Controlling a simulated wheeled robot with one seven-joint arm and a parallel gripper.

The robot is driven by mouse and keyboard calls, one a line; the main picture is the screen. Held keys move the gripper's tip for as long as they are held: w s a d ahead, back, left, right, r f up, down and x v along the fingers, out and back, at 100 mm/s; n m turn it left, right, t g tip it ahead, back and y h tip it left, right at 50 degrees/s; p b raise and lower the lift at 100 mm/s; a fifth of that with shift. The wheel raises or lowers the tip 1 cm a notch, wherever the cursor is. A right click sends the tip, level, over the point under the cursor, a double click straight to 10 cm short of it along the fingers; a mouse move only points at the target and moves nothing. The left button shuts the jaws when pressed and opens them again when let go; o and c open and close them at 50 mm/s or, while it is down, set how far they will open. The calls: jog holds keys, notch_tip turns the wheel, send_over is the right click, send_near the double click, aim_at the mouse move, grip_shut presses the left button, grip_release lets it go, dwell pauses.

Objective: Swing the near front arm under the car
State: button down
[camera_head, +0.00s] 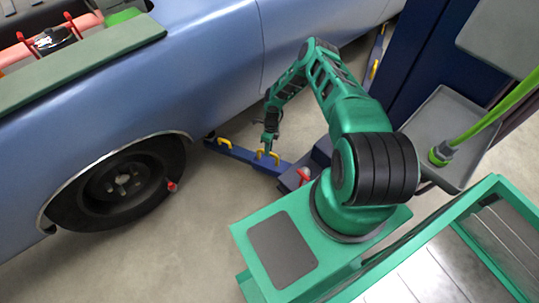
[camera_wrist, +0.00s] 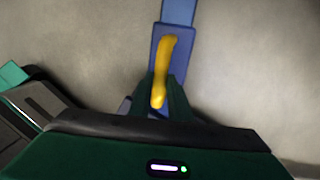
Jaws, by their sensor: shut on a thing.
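The near front arm (camera_head: 240,152) is a low blue beam with yellow handles, close to the floor beside the blue car (camera_head: 215,60). Its outer end lies close to the car's lower edge, behind the front wheel; I cannot tell whether any of it is underneath. My gripper (camera_head: 269,148) reaches down to the beam and is shut on a yellow handle (camera_wrist: 167,55). In the wrist view my gripper (camera_wrist: 161,98) has a finger on each side of the handle, with the blue beam (camera_wrist: 178,12) running away beyond it. The fingers hide part of the beam.
A dark blue lift post (camera_head: 430,50) stands at the right, with a grey tray (camera_head: 445,125) beside it. Another blue arm with yellow (camera_head: 376,62) lies farther back. The front wheel (camera_head: 115,188) is at the left. Bare concrete floor (camera_head: 200,215) lies between wheel and my base.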

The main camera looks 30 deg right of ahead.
jog(key=shift+w+d+m, duration=0.7)
jog(key=shift+w+d, duration=0.1)
jog(key=shift+d, duration=0.25)
jog(key=shift+d, duration=0.1)
jog(key=c, duration=1.6)
grip_release()
jog(key=shift+c, duration=0.2)
notch_tip(320, 180, up, 10)
jog(key=w+d, duration=0.1)
jog(key=shift+d+r, duration=0.25)
jog(key=shift+d, duration=0.15)
notch_tip(320, 180, down, 11)
jog(key=s+a, duration=0.1)
jog(key=a, duration=0.1)
jog(key=shift+r, duration=0.2)
jog(key=shift+s+r, duration=0.1)
jog(key=shift+s, duration=0.05)
